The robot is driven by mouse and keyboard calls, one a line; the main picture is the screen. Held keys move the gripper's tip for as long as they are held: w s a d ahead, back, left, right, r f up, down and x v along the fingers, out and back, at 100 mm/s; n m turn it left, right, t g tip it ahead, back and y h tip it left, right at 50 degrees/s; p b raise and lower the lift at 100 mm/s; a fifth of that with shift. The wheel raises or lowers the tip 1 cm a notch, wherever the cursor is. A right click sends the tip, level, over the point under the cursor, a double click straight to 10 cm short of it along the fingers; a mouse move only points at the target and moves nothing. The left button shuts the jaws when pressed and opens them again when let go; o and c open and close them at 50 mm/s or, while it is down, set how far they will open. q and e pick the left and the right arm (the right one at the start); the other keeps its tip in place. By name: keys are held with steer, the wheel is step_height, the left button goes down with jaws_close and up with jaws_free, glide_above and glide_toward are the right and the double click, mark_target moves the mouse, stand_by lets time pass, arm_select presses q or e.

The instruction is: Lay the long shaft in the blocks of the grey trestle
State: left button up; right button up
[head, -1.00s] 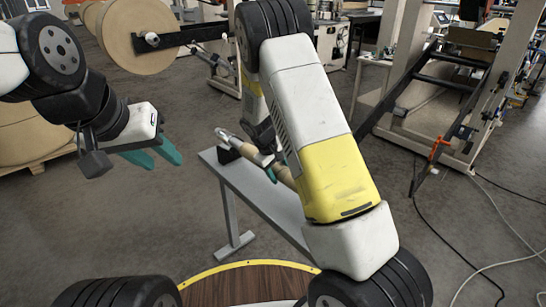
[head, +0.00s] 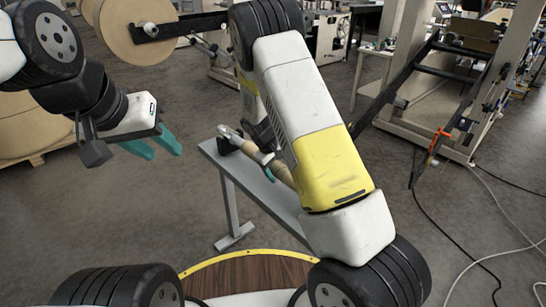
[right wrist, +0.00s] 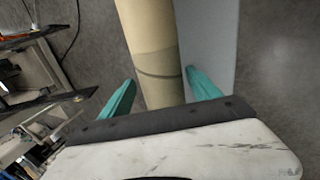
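The grey trestle (head: 229,183) stands in the middle of the head view. The long shaft (head: 239,144), with a metal end and tan body, lies along its top. Its near end is hidden by my right arm. At the far end it is over a dark block (head: 225,146), apparently seated; the near block is hidden. My right gripper straddles the shaft; one teal finger (head: 269,173) shows. In the right wrist view the shaft (right wrist: 150,35) runs between the fingers (right wrist: 160,77) with slim gaps on both sides. My left gripper (head: 165,154) is open and empty, left of the trestle.
A large kraft roll (head: 135,30) on a dark arm stands behind at the upper left. A machine frame (head: 440,110) with an orange clamp is at the right, with cables on the floor. The floor left of the trestle is clear.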

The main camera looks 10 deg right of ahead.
steer(key=shift+s+f, duration=0.1)
steer(key=shift+f, duration=0.05)
steer(key=v, duration=0.8)
steer(key=s+d+r+m+t+y, duration=0.2)
steer(key=s+r+m+y, duration=0.1)
steer(key=s+r, duration=0.9)
steer(key=s+d+r+m+t+y, duration=0.1)
steer(key=s+r+m+y, duration=0.1)
steer(key=s+r, duration=1.1)
steer(key=s+m, duration=0.1)
steer(key=s, duration=0.3)
steer(key=shift+d+r+t+y, duration=0.25)
steer(key=shift+d+t+y, duration=0.15)
steer(key=shift+s, duration=0.1)
